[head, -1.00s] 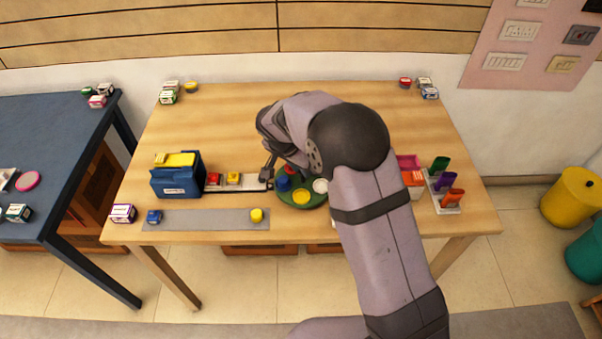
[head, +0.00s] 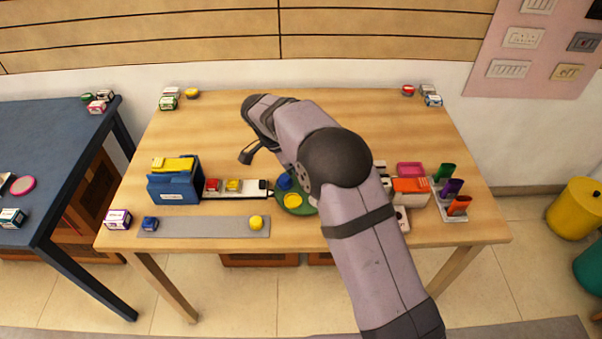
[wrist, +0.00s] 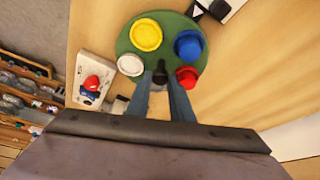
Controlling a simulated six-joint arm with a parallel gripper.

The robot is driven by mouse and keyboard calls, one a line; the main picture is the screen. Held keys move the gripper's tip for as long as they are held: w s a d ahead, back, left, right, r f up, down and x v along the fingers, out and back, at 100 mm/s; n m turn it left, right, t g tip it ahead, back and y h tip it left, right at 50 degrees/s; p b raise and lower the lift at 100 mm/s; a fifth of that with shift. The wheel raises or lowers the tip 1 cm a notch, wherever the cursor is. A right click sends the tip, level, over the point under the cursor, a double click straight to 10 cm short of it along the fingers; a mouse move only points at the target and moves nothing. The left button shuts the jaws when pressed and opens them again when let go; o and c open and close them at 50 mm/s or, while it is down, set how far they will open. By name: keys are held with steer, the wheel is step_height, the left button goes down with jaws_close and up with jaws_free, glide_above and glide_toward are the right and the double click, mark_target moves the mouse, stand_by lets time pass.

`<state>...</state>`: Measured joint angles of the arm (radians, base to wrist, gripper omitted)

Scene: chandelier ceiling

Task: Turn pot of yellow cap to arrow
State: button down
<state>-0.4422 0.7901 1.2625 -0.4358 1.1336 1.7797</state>
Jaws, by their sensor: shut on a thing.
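A round green turntable (wrist: 123,45) carries pots with yellow (wrist: 146,35), blue (wrist: 190,45), red (wrist: 187,77) and white (wrist: 130,65) caps. In the head view the yellow cap (head: 293,201) and blue cap (head: 285,181) show, and my arm hides much of the turntable. A black-and-white arrow marker (wrist: 197,12) lies at its rim, between the yellow and blue pots and nearer the blue one.
A pale strip (head: 247,194) with red and yellow pieces runs left of the turntable to a blue box (head: 176,186). A grey mat (head: 200,227) lies in front. An orange-and-white box (head: 410,190) and coloured holders stand right. The back of the table is mostly clear.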

steer(key=shift+w+r+m+g+p, duration=0.15)
steer(key=shift+m+g+p, duration=0.35)
steer(key=shift+m, duration=0.75)
steer(key=shift+w+m+g+p, duration=0.15)
steer(key=shift+m+g+p, duration=0.3)
steer(key=shift+m, duration=0.8)
steer(key=shift+w+m+g+p, duration=0.2)
steer(key=shift+m+g+p, duration=0.55)
steer(key=shift+m+p, duration=1.3)
steer(key=shift+m, duration=0.35)
